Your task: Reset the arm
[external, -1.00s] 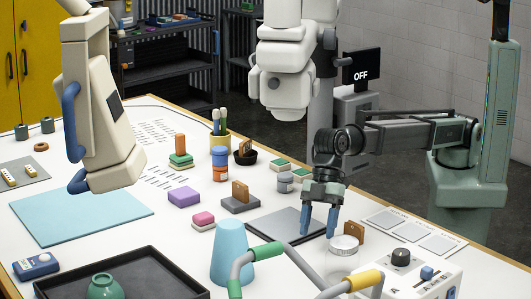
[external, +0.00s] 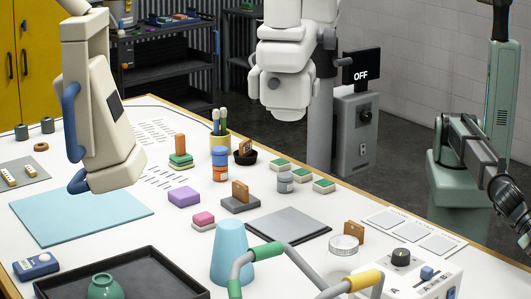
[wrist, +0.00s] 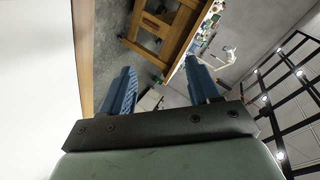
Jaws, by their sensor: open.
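My gripper (wrist: 158,68) shows in the wrist view with its two blue fingers spread apart and nothing between them. The view past the fingers is tilted and shows wooden furniture, grey floor and wall. In the external view my green and dark grey arm is folded back at the right edge, clear of the table. My gripper itself is outside that picture.
The white table (external: 90,235) bears a dark grey plate (external: 288,233), a clear round container (external: 344,245), a blue cup (external: 230,255), a black tray (external: 60,284) and a control box (external: 430,281). A monitor (external: 361,67) reading OFF stands behind.

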